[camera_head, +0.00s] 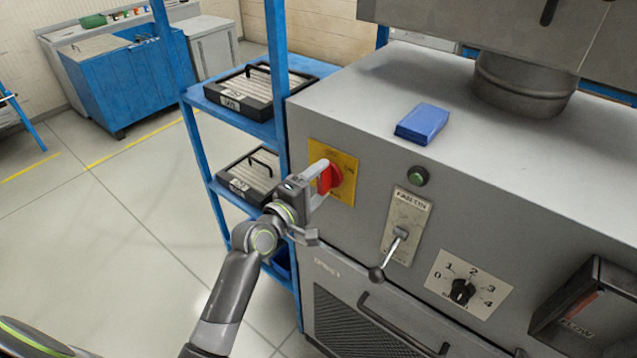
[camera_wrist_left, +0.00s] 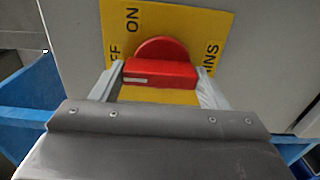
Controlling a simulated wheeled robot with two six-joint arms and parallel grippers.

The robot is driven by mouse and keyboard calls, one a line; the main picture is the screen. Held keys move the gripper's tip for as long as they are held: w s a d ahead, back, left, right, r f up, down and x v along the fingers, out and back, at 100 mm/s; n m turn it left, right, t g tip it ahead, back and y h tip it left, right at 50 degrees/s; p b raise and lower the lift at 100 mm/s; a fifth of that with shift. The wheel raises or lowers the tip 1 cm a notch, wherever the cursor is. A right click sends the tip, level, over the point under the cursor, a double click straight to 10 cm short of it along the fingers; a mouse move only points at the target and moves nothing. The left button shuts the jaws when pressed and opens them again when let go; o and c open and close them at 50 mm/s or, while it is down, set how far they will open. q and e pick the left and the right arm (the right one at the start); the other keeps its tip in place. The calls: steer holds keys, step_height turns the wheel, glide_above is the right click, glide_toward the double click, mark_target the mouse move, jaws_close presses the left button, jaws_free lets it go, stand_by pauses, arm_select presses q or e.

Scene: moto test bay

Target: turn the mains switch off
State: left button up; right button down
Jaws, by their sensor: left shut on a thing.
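The mains switch is a red rotary knob (camera_head: 335,177) on a yellow plate (camera_head: 348,160) on the grey machine's front. My left gripper (camera_head: 322,181) reaches it from the left and is shut on its handle. In the left wrist view the red handle (camera_wrist_left: 160,73) lies level between the two pale fingers, one at each end. The yellow plate there (camera_wrist_left: 190,18) shows "ON" above left, part of "OFF" at the left and part of "MAINS" at the right. I cannot tell for sure which mark the knob points to. My right gripper is not in view.
Right of the plate are a green button (camera_head: 418,176), a lever (camera_head: 391,255) and a numbered dial (camera_head: 462,291). A blue block (camera_head: 422,124) lies on the machine top. A blue shelf rack (camera_head: 197,97) with trays stands close on the left. Open floor (camera_head: 90,240) lies beyond.

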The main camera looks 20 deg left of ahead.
arm_select(q)
steer(key=o, duration=1)
steer(key=shift+b+v, duration=1.9)
steer(key=shift+v, duration=6.85)
